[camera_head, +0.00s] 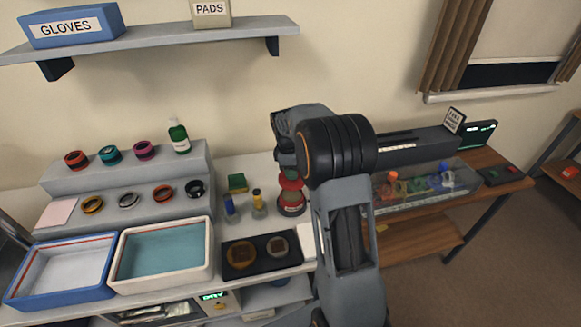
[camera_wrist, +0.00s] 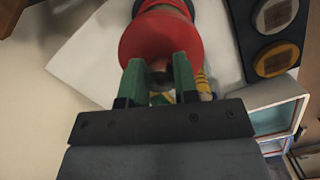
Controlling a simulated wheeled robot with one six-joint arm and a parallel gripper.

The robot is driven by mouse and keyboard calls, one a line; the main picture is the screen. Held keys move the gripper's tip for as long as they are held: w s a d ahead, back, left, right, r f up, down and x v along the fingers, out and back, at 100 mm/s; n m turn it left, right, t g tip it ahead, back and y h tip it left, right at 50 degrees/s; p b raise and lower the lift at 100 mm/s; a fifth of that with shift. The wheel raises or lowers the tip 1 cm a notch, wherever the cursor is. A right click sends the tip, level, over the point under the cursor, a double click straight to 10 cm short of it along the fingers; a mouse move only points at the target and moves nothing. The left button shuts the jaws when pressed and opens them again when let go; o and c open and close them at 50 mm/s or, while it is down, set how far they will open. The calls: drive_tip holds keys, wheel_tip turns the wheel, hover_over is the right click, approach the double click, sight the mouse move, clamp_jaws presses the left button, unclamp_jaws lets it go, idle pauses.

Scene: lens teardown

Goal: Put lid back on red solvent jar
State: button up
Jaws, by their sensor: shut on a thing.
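The red solvent jar (camera_head: 291,204) stands on the white bench top, just left of my arm in the head view. Its red lid (camera_head: 290,182) is right over the jar; I cannot tell whether it touches the rim. In the wrist view the wide red lid (camera_wrist: 160,38) fills the top middle, with my gripper (camera_wrist: 158,76) shut on its small knob between two green fingertips. The lid hides most of the jar in that view. My gripper (camera_head: 288,166) points down above the jar in the head view, partly hidden by my wrist.
A blue-capped bottle (camera_head: 231,208) and a yellow-capped bottle (camera_head: 258,204) stand close left of the jar. A black mat (camera_head: 262,268) with two round parts lies in front. Two trays, a cream one (camera_head: 120,265) and a blue one (camera_head: 14,297), sit further left.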

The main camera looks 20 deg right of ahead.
drive_tip(key=shift+a+f+b, duration=0.15)
drive_tip(key=shift+f+b, duration=1.5)
drive_tip(key=shift+f, duration=0.35)
drive_tip(key=shift+f+b, duration=0.55)
drive_tip(key=shift+f, duration=0.5)
drive_tip(key=shift+s+r+p, duration=0.1)
drive_tip(key=shift+p, duration=0.25)
drive_tip(key=shift+f, duration=0.2)
idle(0.6)
drive_tip(key=o, duration=1.5)
drive_tip(key=shift+c, duration=0.2)
